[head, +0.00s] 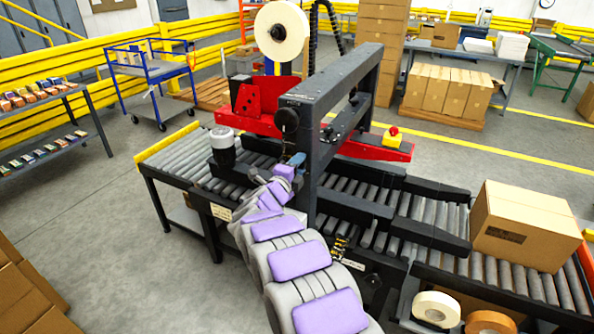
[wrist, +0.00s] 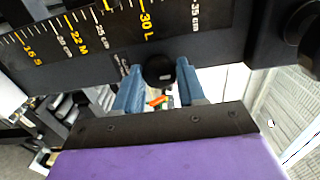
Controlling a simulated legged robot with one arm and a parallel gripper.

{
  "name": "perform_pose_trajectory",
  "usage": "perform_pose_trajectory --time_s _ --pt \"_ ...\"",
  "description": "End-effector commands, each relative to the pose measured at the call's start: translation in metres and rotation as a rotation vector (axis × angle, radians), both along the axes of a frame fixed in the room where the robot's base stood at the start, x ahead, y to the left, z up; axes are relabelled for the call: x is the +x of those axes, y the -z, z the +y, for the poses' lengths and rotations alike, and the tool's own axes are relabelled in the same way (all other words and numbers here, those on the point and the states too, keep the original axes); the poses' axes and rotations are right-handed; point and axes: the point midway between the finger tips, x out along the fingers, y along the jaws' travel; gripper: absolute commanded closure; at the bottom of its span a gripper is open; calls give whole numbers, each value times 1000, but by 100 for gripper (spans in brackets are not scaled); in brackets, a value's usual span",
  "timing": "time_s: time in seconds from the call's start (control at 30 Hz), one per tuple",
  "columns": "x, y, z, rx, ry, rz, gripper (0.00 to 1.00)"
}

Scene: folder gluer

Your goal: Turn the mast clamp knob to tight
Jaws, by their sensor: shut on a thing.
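The mast clamp knob (wrist: 159,71) is a small round black knob on the dark mast (wrist: 85,48), seen in the wrist view. My gripper (wrist: 160,76) has its two blue fingers on either side of the knob, shut on it. A small pale mark shows near the knob's left edge; I cannot tell whether it reads tight or loose. In the head view, my gripper (head: 297,160) is at the left upright of the dark frame (head: 318,130), and the knob is hidden there.
A larger black round part (wrist: 302,30) sticks out right of the fingers; a round black knob (head: 288,118) also shows above my gripper in the head view. Yellow scale marks (wrist: 146,20) run along the mast. A cardboard box (head: 525,225) stands on the roller conveyor at right.

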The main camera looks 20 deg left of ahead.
Motion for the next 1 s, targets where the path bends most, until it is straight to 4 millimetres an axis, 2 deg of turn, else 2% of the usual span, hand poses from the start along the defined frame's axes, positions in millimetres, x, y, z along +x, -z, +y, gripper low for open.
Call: perform_pose_trajectory --time_s 0.03,0.47,0.5,0.7,1.0 --pt "0 6 -1 4 3 9 90" --pt "0 8 -2 9 4 12 90" --pt "0 8 -2 9 4 12 56" --pt "0 6 -2 9 3 8 37" --pt "-2 3 0 8 1 5 36"
